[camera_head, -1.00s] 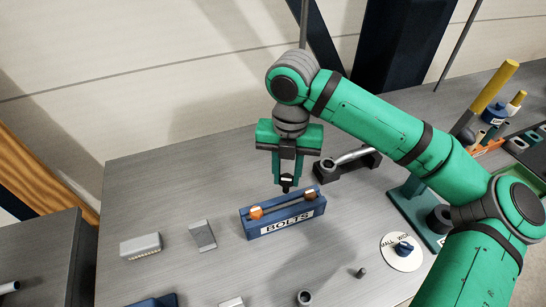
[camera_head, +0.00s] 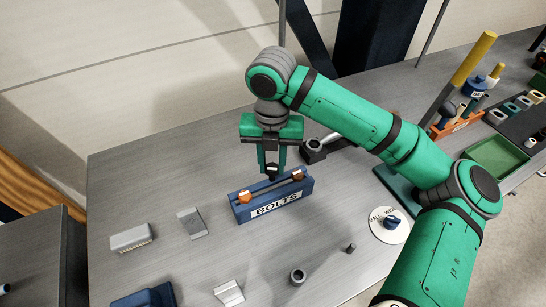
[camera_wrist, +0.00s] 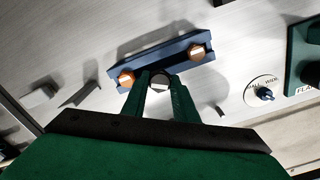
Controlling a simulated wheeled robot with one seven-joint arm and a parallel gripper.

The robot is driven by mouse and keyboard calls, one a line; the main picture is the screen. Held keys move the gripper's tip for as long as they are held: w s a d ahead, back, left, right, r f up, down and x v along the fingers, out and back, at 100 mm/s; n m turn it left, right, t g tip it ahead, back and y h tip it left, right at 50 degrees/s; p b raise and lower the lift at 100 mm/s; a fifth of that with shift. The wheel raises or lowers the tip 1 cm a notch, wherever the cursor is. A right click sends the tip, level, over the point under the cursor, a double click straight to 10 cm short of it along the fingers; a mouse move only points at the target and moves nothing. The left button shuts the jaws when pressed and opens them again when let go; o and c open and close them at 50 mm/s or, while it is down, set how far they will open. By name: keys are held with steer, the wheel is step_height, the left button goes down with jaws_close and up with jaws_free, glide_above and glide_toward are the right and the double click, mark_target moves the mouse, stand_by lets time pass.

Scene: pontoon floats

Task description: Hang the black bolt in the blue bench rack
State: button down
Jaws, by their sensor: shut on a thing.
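The blue bench rack (camera_head: 275,200), labelled BOLTS, stands on the grey bench. An orange-headed bolt hangs at its left end (camera_head: 244,196) and another at its right end (camera_head: 298,175). My gripper (camera_head: 271,168) is above and just behind the rack's middle, pointing down. It is shut on the black bolt (camera_wrist: 159,84), whose dark head with a pale top shows between my fingertips (camera_wrist: 159,92) in the wrist view. The bolt is between the two orange heads, beside the rack (camera_wrist: 160,60); its shank is hidden. I cannot tell whether it touches the rack.
A white disc with a blue knob (camera_head: 391,223) is to the right.

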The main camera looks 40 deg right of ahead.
mark_target(272, 180)
steer(key=shift+f, duration=1.15)
steer(key=shift+f, duration=2.55)
stand_by(1.1)
steer(key=c, duration=1.3)
jaws_free()
steer(key=shift+c, duration=0.2)
step_height(272, 180, up, 11)
steer(key=shift+f, duration=0.1)
